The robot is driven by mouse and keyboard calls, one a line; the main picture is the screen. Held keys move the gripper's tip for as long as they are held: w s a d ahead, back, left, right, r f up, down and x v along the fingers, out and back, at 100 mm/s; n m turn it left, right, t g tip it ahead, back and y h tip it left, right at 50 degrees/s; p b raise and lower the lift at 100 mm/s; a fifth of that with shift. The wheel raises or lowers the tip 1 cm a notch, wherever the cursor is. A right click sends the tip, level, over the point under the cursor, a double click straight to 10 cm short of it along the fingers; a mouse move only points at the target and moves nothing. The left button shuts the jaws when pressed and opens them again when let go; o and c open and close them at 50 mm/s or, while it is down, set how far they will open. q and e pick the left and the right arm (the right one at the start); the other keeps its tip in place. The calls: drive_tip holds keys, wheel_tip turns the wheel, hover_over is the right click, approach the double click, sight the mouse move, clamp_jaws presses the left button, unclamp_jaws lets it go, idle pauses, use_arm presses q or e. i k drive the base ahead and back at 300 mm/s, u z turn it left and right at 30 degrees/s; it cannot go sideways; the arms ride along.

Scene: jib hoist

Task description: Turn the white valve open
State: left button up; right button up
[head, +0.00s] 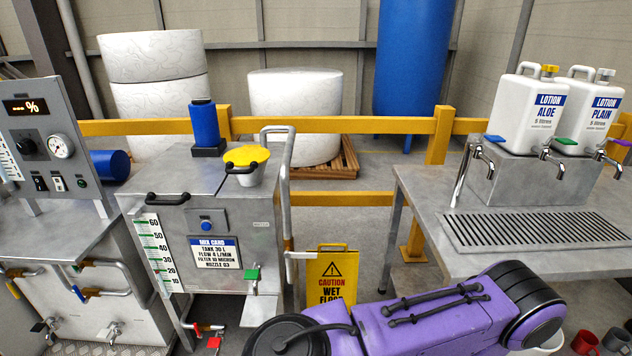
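I cannot pick out a valve with a clearly white handle. A pale lever-like piece (300,255) sticks out beside the mix cart's (175,222) right side; I cannot tell whether it is a valve. The cart's front tap has a green handle (252,274), and red handles (196,329) show low beneath it. On the steel unit at the left, one pipe valve has a blue handle (80,294) and one a yellow handle (13,289). Small metal taps (112,331) sit below them. Neither gripper is in view. A purple arm of mine crosses the lower foreground.
A yellow wet floor sign (332,275) stands right of the cart. A metal bench (420,195) at the right holds lotion jugs (528,112), taps and a drip grate (540,230). Mugs (585,342) are at the bottom right. A yellow rail (350,125) runs behind.

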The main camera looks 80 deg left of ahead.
sight(304, 255)
drive_tip(key=u, duration=0.6)
drive_tip(key=i, duration=0.7)
drive_tip(key=u, duration=0.8)
